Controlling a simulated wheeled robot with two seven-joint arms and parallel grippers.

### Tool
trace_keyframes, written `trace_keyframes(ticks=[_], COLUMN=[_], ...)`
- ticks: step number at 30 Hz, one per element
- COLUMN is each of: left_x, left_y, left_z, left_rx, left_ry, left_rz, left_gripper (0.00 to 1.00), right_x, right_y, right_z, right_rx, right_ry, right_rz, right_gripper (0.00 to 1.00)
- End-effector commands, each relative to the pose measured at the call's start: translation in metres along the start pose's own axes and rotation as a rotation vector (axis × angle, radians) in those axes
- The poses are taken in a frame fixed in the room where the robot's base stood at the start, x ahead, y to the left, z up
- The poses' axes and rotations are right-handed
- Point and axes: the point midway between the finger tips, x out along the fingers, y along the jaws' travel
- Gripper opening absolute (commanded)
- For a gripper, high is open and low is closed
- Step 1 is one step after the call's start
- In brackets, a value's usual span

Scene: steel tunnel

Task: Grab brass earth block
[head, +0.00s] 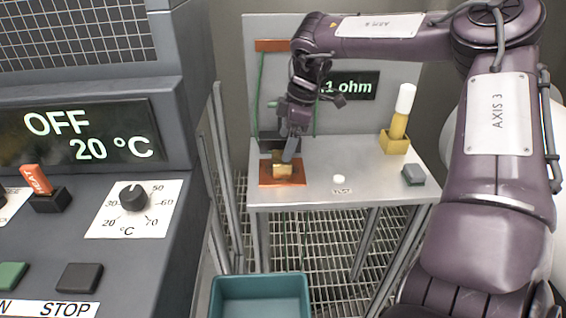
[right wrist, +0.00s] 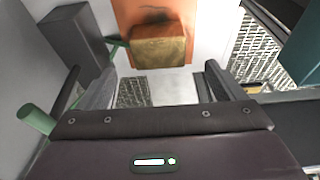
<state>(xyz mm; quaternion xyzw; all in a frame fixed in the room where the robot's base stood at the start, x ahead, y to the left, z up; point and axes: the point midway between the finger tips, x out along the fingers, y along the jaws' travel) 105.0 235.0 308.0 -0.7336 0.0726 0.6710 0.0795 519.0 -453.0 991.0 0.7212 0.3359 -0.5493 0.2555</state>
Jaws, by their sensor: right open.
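The brass earth block (head: 284,171) sits on a flat copper-orange plate (head: 268,183) at the left front of the grey bench. In the right wrist view the block (right wrist: 158,47) shows as a dull gold box on the plate (right wrist: 127,15), with a dark patch and a green lead beside it. My left gripper is not in view.
A dark box (head: 268,143) stands behind the plate. The bench (head: 325,190) also carries a white button (head: 339,179), a yellow-based post (head: 396,142) and a grey block (head: 413,175). A teal bin (head: 260,283) is below; a control cabinet (head: 170,60) stands left.

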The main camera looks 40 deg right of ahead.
Motion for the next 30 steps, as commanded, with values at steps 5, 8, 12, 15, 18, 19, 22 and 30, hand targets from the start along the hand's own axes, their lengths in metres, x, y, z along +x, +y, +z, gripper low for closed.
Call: trace_keyframes(ticks=[5, 8, 12, 15, 18, 19, 22, 30], left_x=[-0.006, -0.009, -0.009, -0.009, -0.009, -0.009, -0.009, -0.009], left_y=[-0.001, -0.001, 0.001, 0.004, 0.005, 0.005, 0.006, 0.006], left_z=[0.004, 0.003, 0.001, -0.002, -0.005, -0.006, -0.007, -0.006], left_rx=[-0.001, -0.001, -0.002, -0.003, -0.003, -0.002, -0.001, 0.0], left_ry=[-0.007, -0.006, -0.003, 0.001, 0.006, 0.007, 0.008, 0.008], left_rz=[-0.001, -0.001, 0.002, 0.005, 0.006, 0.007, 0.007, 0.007], left_gripper=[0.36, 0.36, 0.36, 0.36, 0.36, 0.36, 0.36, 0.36], right_x=[0.023, 0.039, 0.052, 0.054, 0.054, 0.054, 0.054, 0.054], right_y=[-0.001, -0.001, -0.001, 0.0, 0.0, 0.0, 0.0, 0.0], right_z=[0.004, 0.005, 0.005, 0.005, 0.005, 0.005, 0.005, 0.005], right_rx=[0.002, 0.001, 0.001, 0.0, 0.0, 0.0, 0.0, 0.0], right_ry=[-0.002, -0.001, 0.0, 0.001, 0.001, 0.001, 0.001, 0.001], right_rz=[-0.003, -0.002, 0.0, 0.002, 0.003, 0.002, 0.002, 0.002], right_gripper=[0.89, 0.89, 0.89, 0.89, 0.89, 0.89, 0.79, 0.43])
